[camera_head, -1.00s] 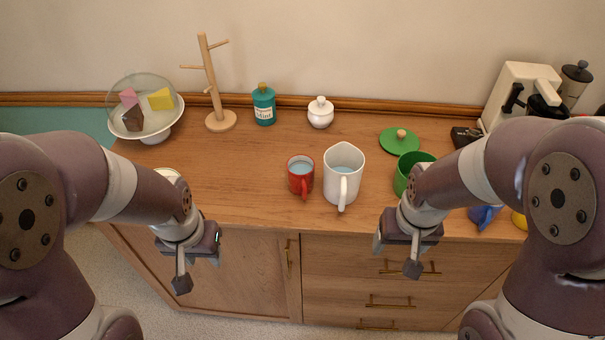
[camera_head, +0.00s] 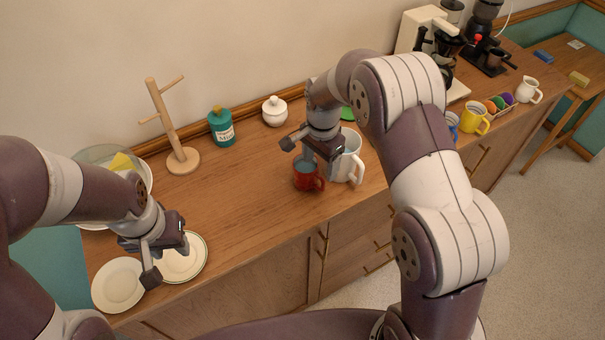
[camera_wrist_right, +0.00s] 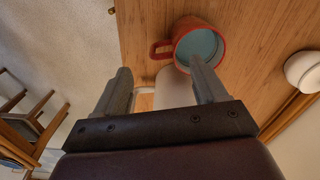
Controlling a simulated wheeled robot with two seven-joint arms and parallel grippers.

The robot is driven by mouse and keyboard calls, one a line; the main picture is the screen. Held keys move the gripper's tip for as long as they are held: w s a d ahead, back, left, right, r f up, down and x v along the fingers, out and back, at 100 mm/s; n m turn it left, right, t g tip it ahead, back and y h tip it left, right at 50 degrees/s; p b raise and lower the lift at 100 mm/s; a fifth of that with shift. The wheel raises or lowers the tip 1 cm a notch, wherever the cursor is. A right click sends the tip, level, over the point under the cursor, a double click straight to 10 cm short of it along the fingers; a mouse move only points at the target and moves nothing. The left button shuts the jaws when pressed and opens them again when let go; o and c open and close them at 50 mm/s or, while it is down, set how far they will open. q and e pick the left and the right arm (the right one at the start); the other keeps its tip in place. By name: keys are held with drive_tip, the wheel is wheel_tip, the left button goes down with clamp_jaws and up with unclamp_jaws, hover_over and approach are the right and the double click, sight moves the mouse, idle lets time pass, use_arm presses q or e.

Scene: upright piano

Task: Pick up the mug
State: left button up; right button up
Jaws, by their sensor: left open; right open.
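A red mug (camera_head: 308,181) with light blue inside stands upright on the wooden counter. It also shows in the right wrist view (camera_wrist_right: 219,46), its handle pointing left. My right gripper (camera_head: 308,160) is above the red mug, open and empty. In the right wrist view one finger of the right gripper (camera_wrist_right: 160,68) overlaps the mug's near rim, and the handle lies beyond the gap; I cannot tell if they touch. A yellow mug (camera_head: 474,118) and a partly hidden blue mug (camera_head: 453,125) stand farther right. My left gripper (camera_head: 166,262) is open over two plates.
A white jug (camera_head: 352,158) stands right beside the red mug, partly hidden by my right gripper. A wooden mug tree (camera_head: 170,120), teal canister (camera_head: 221,127) and white lidded pot (camera_head: 275,110) stand behind. The counter (camera_head: 235,185) left of the mug is clear.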

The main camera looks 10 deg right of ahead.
sight(318, 176)
drive_tip(key=f, duration=0.3)
drive_tip(key=f+p, duration=0.1)
drive_tip(key=f, duration=0.1)
drive_tip(key=shift+w+f, duration=0.25)
drive_tip(key=shift+f, duration=0.05)
wheel_tip(318, 176, down, 4)
drive_tip(key=shift+s+d+r+p, duration=0.1)
drive_tip(key=shift+r+p, duration=0.1)
drive_tip(key=shift+p, duration=0.15)
drive_tip(key=shift+d+f, duration=0.1)
drive_tip(key=shift+f, duration=0.05)
drive_tip(key=shift+a, duration=0.2)
drive_tip(key=c, duration=0.8)
clamp_jaws()
use_arm(q)
drive_tip(key=shift+w+d+r, duration=0.1)
drive_tip(key=shift+w+r, duration=0.05)
drive_tip(key=shift+r, duration=0.75)
use_arm(e)
drive_tip(key=shift+d, duration=0.1)
